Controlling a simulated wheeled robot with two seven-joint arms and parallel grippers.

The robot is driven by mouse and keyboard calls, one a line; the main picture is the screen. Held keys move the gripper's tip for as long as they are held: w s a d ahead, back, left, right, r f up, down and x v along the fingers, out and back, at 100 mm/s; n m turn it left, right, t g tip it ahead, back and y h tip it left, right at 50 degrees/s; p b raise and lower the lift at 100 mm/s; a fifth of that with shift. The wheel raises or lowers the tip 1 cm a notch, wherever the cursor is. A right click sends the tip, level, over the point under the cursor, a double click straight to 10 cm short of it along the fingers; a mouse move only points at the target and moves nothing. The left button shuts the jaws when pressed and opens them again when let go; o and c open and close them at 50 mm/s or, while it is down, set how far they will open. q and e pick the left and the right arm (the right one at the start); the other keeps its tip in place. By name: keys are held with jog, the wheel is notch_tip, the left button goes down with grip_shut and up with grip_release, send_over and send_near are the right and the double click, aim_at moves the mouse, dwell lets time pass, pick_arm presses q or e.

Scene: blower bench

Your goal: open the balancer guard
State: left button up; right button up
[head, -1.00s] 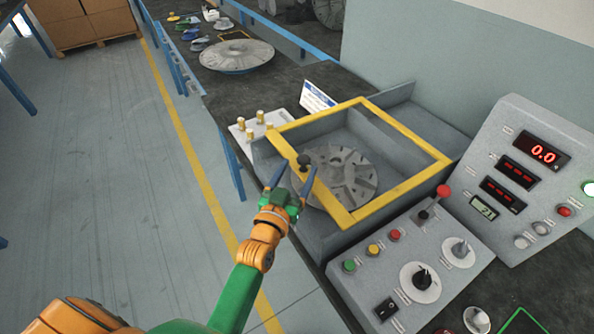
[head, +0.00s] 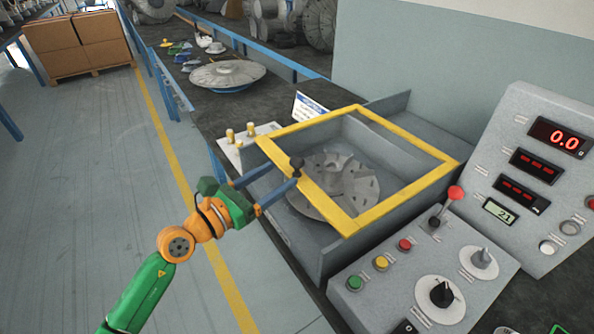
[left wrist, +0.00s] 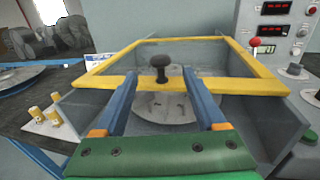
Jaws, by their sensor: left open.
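The balancer guard (head: 322,204) is a yellow-edged frame lying flat over the grey balancer box (head: 345,255). A finned metal disc (head: 345,180) shows through it. A black knob (head: 297,163) stands on the guard's near-left bar. My left gripper (head: 284,175) comes in from the left, open, with its blue fingers pointing at the knob. In the left wrist view the guard (left wrist: 245,62) spans the picture, and the knob (left wrist: 161,66) shows between the fingertips of my gripper (left wrist: 160,82), with clear gaps on both sides. I see no contact. My right gripper is not in view.
A control panel with a red-knobbed lever (head: 454,193), buttons and dials stands right of the box. A display console (head: 540,165) is behind it.

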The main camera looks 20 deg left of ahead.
aim_at(297, 160)
pick_arm(q)
jog(key=p+x, duration=0.1)
jog(key=x, duration=0.5)
jog(key=shift+w+d, duration=0.2)
jog(key=shift+w, duration=0.2)
jog(key=shift+r, duration=0.1)
jog(key=shift+s, duration=0.1)
grip_shut()
dwell(0.7)
